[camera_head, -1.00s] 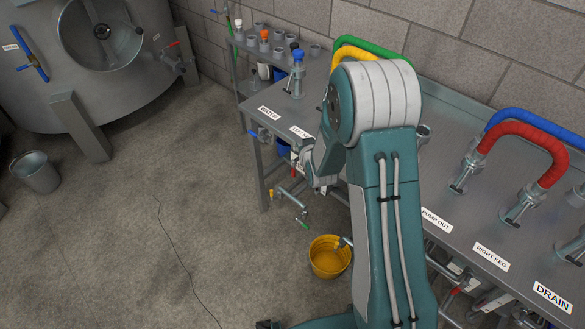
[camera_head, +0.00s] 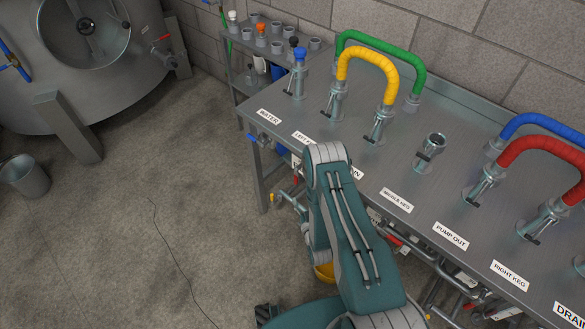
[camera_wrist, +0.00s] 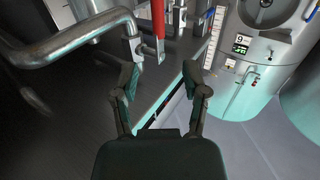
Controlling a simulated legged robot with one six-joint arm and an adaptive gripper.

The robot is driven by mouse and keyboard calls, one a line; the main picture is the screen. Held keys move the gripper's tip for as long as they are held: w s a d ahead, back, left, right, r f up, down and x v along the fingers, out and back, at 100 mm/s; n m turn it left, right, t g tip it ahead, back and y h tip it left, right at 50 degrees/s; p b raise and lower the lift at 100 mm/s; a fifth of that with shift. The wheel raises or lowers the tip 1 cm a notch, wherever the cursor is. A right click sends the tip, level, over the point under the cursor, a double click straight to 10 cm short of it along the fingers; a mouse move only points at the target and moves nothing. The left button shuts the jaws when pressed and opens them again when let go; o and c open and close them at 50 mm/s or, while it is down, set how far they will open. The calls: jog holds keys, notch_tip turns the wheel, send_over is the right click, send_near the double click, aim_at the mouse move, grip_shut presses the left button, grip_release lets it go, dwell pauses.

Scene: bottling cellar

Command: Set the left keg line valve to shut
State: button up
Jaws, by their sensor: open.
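The left keg label (camera_head: 303,138) is partly hidden by my arm on the table's front edge in the head view. A red handle (camera_head: 296,180) shows just below that edge, beside my arm. In the wrist view a red valve handle (camera_wrist: 158,18) hangs upright beside a metal pipe (camera_wrist: 75,38). I cannot tell for sure that it is the left keg valve's. My gripper (camera_wrist: 161,76) is open and empty, its two fingers spread just below the handle's lower end, not closed on it. In the head view my arm hides the gripper.
The steel table (camera_head: 385,165) carries a yellow hose (camera_head: 368,62), green hose (camera_head: 385,45), blue hose (camera_head: 540,125) and red hose (camera_head: 540,150). Pipes and more red handles (camera_head: 395,240) run under its front edge. A yellow bucket (camera_head: 324,272) is mostly hidden.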

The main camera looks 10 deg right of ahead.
aim_at(297, 179)
jog(key=w, duration=1)
jog(key=shift+w+a, duration=0.15)
jog(key=shift+w, duration=0.15)
grip_shut()
